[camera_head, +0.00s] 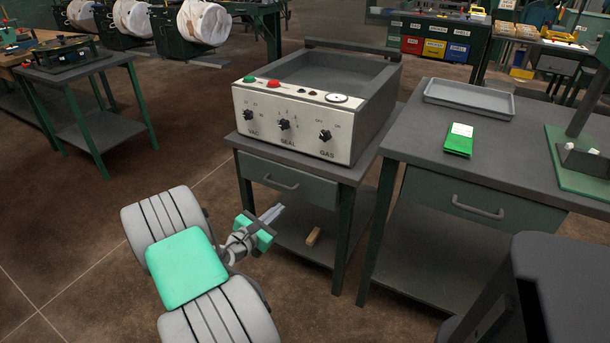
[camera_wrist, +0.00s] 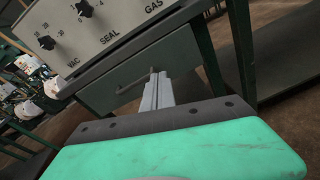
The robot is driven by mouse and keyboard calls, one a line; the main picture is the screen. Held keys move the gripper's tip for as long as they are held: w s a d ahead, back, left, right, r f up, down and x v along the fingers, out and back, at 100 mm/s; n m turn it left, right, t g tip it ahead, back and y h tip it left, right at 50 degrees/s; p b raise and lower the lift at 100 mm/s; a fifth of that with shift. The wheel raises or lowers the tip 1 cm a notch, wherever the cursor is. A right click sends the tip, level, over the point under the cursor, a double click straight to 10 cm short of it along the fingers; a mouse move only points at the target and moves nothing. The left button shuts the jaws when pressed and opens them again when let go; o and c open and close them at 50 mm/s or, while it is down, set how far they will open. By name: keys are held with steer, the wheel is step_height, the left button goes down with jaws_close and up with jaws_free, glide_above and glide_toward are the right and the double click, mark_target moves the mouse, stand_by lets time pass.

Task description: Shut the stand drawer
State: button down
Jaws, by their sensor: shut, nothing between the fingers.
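The stand drawer (camera_head: 290,183) is a green-grey front with a dark bar handle (camera_head: 281,183), under the vacuum sealer on its dark stand (camera_head: 352,180). My gripper (camera_head: 277,210) is shut and empty, in front of and just below the drawer front. In the wrist view the shut fingers (camera_wrist: 158,84) overlap the drawer front (camera_wrist: 135,75) near its handle (camera_wrist: 136,84); I cannot tell whether they touch it.
The vacuum sealer (camera_head: 293,122) with knobs stands on top. A small wooden block (camera_head: 313,236) lies on the stand's lower shelf. A workbench (camera_head: 415,150) with its own drawer (camera_head: 482,202) stands close at right. The floor left of the stand is clear.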

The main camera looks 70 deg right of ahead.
mark_target(311, 177)
steer(key=s+d+n, duration=0.1)
steer(key=d, duration=0.4)
steer(key=s+d+n+h+b, duration=0.1)
steer(key=d, duration=0.4)
steer(key=s+d+n+b, duration=0.1)
steer(key=s+d, duration=0.1)
steer(key=d, duration=0.3)
steer(key=shift+r+n, duration=0.3)
steer(key=shift+w, duration=0.1)
